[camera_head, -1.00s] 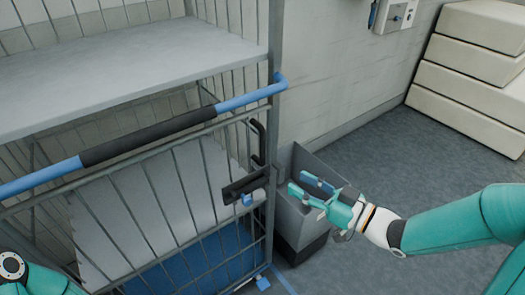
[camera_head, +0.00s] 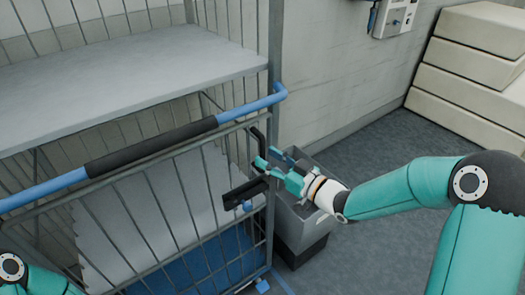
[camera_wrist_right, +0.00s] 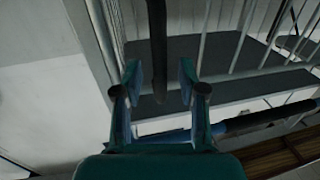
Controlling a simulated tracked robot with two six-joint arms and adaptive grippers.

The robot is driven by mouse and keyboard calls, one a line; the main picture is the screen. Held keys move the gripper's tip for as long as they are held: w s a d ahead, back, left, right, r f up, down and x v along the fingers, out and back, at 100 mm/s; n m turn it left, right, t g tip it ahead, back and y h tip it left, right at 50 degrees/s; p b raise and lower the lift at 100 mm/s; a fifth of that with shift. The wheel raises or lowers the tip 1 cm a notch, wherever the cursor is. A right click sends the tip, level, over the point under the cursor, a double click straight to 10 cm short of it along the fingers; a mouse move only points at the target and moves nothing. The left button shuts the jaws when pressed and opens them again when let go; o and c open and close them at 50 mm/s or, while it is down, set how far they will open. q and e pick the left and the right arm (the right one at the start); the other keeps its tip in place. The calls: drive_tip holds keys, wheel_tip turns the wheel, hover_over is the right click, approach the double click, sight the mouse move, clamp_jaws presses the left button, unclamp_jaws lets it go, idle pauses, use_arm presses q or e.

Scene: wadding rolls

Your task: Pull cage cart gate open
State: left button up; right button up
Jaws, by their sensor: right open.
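The cage cart gate (camera_head: 190,185) is a grey wire panel below a blue bar with a black sleeve (camera_head: 150,146). Its right edge is close against the cart's post. A black curved handle (camera_head: 258,133) stands upright near that edge, above a dark latch plate (camera_head: 245,191) with a small blue part. My right gripper (camera_head: 268,157) is open at the handle. In the right wrist view, the dark handle (camera_wrist_right: 157,45) reaches down between the open fingers (camera_wrist_right: 161,79), with room visible on both sides. Only part of my left arm shows at the lower left; its gripper is out of view.
A grey shelf (camera_head: 130,85) spans the cart above the gate. A grey bin (camera_head: 305,215) stands beside the cart, under my right gripper. Cream stacked blocks (camera_head: 470,75) stand against the wall. The floor (camera_head: 390,145) to the right is clear.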

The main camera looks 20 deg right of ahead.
drive_tip(key=shift+x, duration=1.4)
drive_tip(key=shift+c, duration=0.2)
clamp_jaws()
